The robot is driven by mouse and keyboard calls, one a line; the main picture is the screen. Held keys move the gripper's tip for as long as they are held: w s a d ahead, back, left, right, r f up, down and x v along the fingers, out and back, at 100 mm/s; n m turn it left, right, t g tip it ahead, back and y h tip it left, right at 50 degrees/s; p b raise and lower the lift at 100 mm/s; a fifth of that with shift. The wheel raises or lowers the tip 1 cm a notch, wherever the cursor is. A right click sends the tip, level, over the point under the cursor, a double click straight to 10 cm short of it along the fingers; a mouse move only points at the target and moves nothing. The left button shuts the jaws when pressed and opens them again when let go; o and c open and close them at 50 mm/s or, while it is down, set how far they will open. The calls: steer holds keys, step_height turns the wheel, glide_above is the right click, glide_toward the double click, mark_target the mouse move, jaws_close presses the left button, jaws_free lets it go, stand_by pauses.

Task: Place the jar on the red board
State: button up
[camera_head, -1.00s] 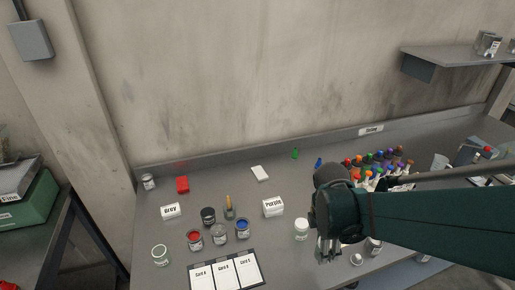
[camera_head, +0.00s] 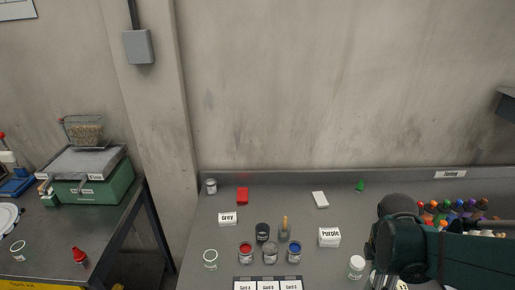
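Several jars are in view, and I cannot tell which one is meant. A clear jar with a grey top (camera_head: 211,186) stands left of the red board. A jar with a pale green rim (camera_head: 210,259) stands at the front left. A white-lidded jar (camera_head: 356,266) stands at the right front, just left of my gripper (camera_head: 378,281). The gripper is low at the bottom edge, partly cut off and hidden by my arm, so its fingers are unclear.
Open cans of red (camera_head: 246,253), grey (camera_head: 270,252) and blue (camera_head: 294,253) stand mid-bench behind a card sheet (camera_head: 268,284). Several coloured bottles (camera_head: 455,212) crowd the right.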

steer(key=w+a+r+n+p, duration=0.1)
steer(key=w+a+r, duration=0.1)
steer(key=w, duration=0.7)
steer(key=w+a+r+n, duration=0.1)
steer(key=w+a+r, duration=0.1)
steer(key=w, duration=0.7)
steer(key=n+t+p, duration=0.1)
steer(key=n+p, duration=0.3)
steer(key=n, duration=0.3)
glide_above(243, 193)
steer(key=f, duration=0.2)
steer(key=shift+s+a+f, duration=0.15)
steer(key=shift+a+f, duration=0.05)
steer(key=shift+f, duration=0.2)
steer(key=shift+f, duration=3.15)
steer(key=shift+f, duration=1.85)
